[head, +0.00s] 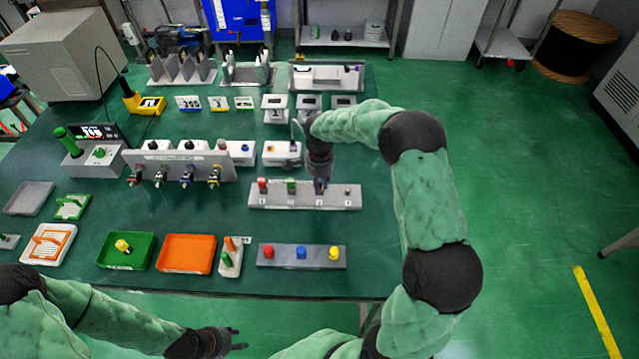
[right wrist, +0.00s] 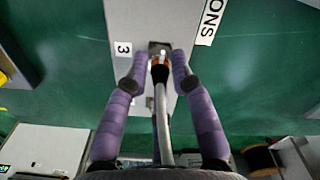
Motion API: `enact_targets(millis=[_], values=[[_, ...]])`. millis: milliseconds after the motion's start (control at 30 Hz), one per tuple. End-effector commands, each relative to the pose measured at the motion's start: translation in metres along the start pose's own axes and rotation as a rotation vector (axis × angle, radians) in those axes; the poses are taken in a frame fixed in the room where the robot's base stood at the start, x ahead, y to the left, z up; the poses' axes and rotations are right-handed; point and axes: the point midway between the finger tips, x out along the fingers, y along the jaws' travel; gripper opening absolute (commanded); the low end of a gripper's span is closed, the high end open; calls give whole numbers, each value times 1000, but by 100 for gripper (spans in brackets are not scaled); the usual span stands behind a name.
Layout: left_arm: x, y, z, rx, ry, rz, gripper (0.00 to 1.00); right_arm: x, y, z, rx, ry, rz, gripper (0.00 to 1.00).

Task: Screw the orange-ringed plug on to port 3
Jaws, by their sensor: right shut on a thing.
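The orange-ringed plug (right wrist: 161,62) is between the two purple fingers of my right gripper (right wrist: 159,67), with a grey cable running back toward the wrist camera. My right gripper is shut on it. The plug's front end is at a metal port beside the label 3 (right wrist: 122,49); I cannot tell whether it is threaded on. In the head view, my right gripper (head: 320,185) points down at the third place of the grey port strip (head: 330,201), hiding the plug and port. My left gripper (head: 238,339) is open and empty by the near table edge.
A grey bar with red, blue and yellow buttons (head: 301,252) lies in front of the port strip. A panel with several connectors (head: 178,168) stands to its left. Orange (head: 186,239) and green trays lie nearer. The green table right of the strip looks clear.

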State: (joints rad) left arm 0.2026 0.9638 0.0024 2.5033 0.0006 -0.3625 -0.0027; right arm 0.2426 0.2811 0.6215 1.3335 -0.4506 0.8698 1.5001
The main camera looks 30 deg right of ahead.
Motion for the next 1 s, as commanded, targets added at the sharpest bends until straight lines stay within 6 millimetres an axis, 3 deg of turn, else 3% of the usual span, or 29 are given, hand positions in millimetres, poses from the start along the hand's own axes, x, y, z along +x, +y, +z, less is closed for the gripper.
enact_targets(millis=[367, 400, 467, 833, 1000], values=[[0, 0, 0, 0, 0, 0, 40, 0, 0, 0, 4, 0, -1, 0], [0, 0, 0, 0, 0, 0, 40, 0, 0, 0, 4, 0, -1, 33], [0, 0, 0, 0, 0, 0, 40, 0, 0, 0, 4, 0, -1, 49], [0, 0, 0, 0, 0, 0, 40, -2, 0, 0, 3, 0, -1, 49], [0, 0, 0, 0, 0, 0, 40, -20, -1, -1, 4, 2, -4, 49]])
